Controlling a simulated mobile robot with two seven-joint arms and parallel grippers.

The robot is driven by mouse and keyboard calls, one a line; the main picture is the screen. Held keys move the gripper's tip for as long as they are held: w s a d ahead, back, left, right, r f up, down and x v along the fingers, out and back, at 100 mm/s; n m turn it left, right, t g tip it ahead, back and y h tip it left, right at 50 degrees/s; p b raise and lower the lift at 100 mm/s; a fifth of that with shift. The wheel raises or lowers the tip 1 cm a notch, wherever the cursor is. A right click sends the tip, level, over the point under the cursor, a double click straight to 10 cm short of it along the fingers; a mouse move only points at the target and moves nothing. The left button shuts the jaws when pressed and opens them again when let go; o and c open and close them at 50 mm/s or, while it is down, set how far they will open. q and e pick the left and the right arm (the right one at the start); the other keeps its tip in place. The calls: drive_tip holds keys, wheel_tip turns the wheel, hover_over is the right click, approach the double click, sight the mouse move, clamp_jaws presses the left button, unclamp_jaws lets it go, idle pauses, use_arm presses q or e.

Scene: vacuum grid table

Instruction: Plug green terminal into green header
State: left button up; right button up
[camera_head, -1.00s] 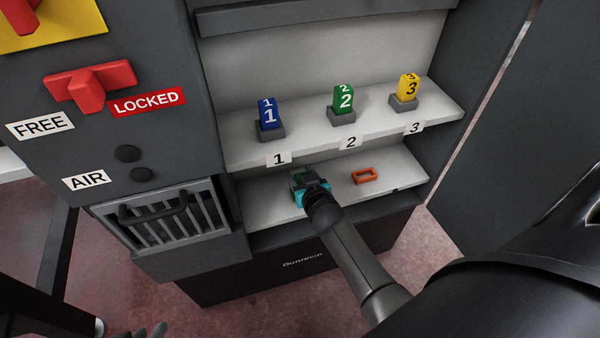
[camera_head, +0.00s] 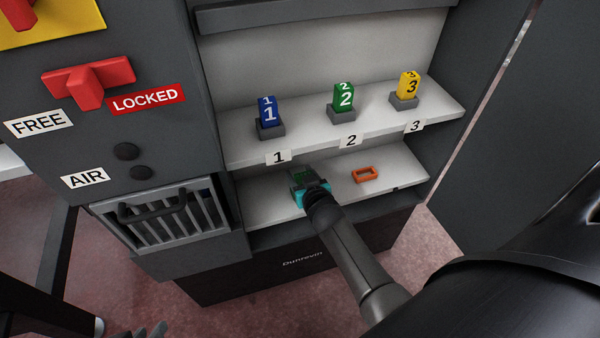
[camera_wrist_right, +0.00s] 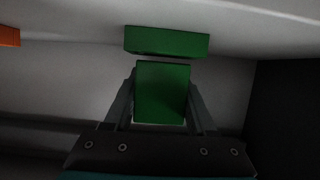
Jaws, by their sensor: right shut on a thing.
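My right gripper (camera_head: 308,186) is over the lower shelf on its left side. It is shut on the green terminal (camera_wrist_right: 162,92), a green block between its two fingers in the right wrist view. The green header (camera_wrist_right: 167,41), a wider green bar, lies just beyond the terminal, roughly in line with it. A narrow pale gap shows between them. In the head view the gripper covers much of both green parts. Grey fingertips of my left gripper (camera_head: 155,331) show only at the bottom edge, too little to tell their opening.
An orange rectangular frame (camera_head: 365,175) lies on the lower shelf (camera_head: 400,171) to the right of my gripper. Blue (camera_head: 268,113), green (camera_head: 344,97) and yellow (camera_head: 408,86) numbered blocks stand on the upper shelf. A dark side wall is close on the right in the wrist view.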

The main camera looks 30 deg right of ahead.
drive_tip(key=shift+f+b, duration=0.8)
drive_tip(key=shift+f, duration=0.3)
drive_tip(key=o, duration=1.4)
drive_tip(key=p+v, duration=0.8)
drive_tip(key=v, duration=0.7)
drive_tip(key=shift+s+a, duration=0.1)
